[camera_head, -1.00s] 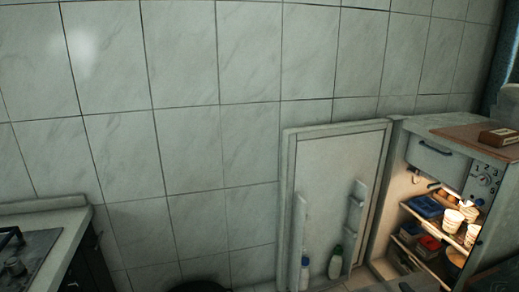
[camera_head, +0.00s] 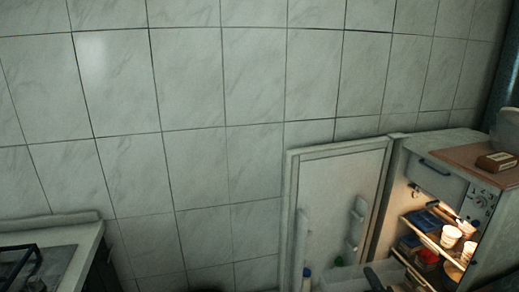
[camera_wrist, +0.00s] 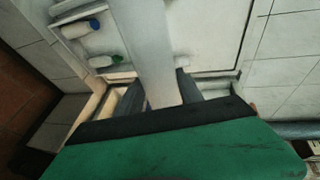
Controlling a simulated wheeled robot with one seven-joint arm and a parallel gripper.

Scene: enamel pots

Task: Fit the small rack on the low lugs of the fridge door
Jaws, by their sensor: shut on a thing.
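The small rack shows as a pale strip (camera_wrist: 150,45) in the wrist view, running up between the dark fingers of my gripper (camera_wrist: 158,92), which are shut on it. In the head view a pale piece of the rack (camera_head: 345,281) shows at the bottom edge, with a dark part of my gripper (camera_head: 373,279) beside it. The rack is in front of the lower part of the open fridge door (camera_head: 325,185). Pale fittings (camera_head: 356,220) stick out from the door's inner face. The low lugs cannot be made out, and whether the rack touches the door cannot be told.
A blue-capped bottle (camera_wrist: 80,28) and a green-capped bottle (camera_wrist: 105,61) stand low at the door. The lit fridge (camera_head: 440,190) is open at the right, with cups and packs on its shelves. A stove (camera_head: 45,265) stands at the far left.

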